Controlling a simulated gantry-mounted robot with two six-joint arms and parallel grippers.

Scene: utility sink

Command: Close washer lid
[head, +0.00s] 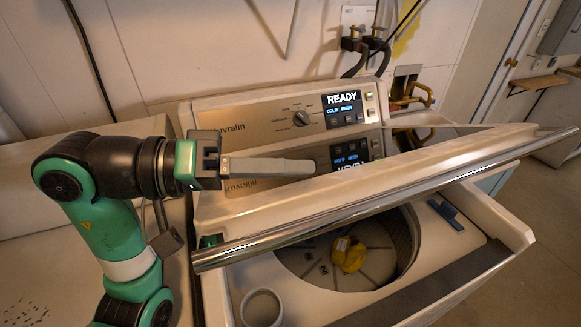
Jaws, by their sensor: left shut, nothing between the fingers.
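The washer lid (400,177) is partly open, tilted above the tub, with a long chrome bar (390,200) along its front edge. Its glossy upper face mirrors the control panel. The drum (315,262) shows in the gap beneath the lid. My left gripper (306,166) comes in from the left, its fingers shut and empty and pointing right. It sits in front of the control panel, over the left part of the lid's glossy face; I cannot tell whether it touches. My right gripper is not in view.
The control panel (262,122) reads READY. A yellow item (348,254) lies in the drum. A blue item (446,213) is on the washer's right rim, and a round white cup (261,308) is at the front left. Hoses and taps (366,42) are on the back wall.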

